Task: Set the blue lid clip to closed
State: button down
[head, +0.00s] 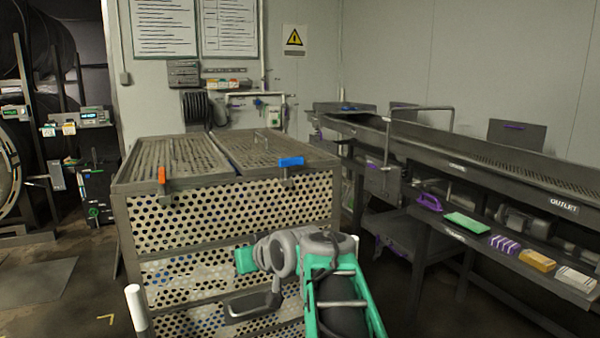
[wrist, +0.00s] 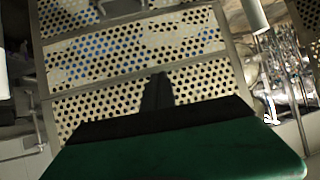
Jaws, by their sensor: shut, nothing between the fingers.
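The blue lid clip (head: 290,162) is at the top front edge of the perforated crate (head: 230,207), right of the middle. Its blue lever lies about level along the lid edge, and a dark bracket hangs below it. The clip does not show in the wrist view. My gripper (wrist: 159,80) is shut and empty in the wrist view, its dark fingers in front of a perforated panel. In the head view my arm is low in front of the crate, below the blue clip and apart from it, and the fingertips cannot be made out.
An orange clip (head: 162,176) stands upright on the same edge, at left. A grey handle (head: 252,306) juts from the crate front. A white post (head: 138,310) stands at front left. A conveyor (head: 470,155) with a shelf of small items runs along the right.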

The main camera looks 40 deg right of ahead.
jog(key=d+r+t+h, duration=0.2)
jog(key=d+r, duration=0.4)
jog(key=d, duration=0.3)
jog(key=m+t+h+b, duration=0.1)
jog(key=t+h, duration=0.1)
jog(key=t, duration=0.2)
send_near(296, 163)
jog(key=p+x, duration=0.2)
jog(key=x, duration=0.1)
jog(key=p+x, duration=0.2)
jog(key=x, duration=0.1)
jog(key=shift+s+r+p, duration=0.1)
jog(key=shift+r+p, duration=0.15)
jog(key=shift+p, duration=0.05)
jog(key=shift+w+d+f, duration=0.1)
jog(key=shift+w+d, duration=0.1)
jog(key=shift+w, duration=0.3)
jog(key=shift+y, duration=0.4)
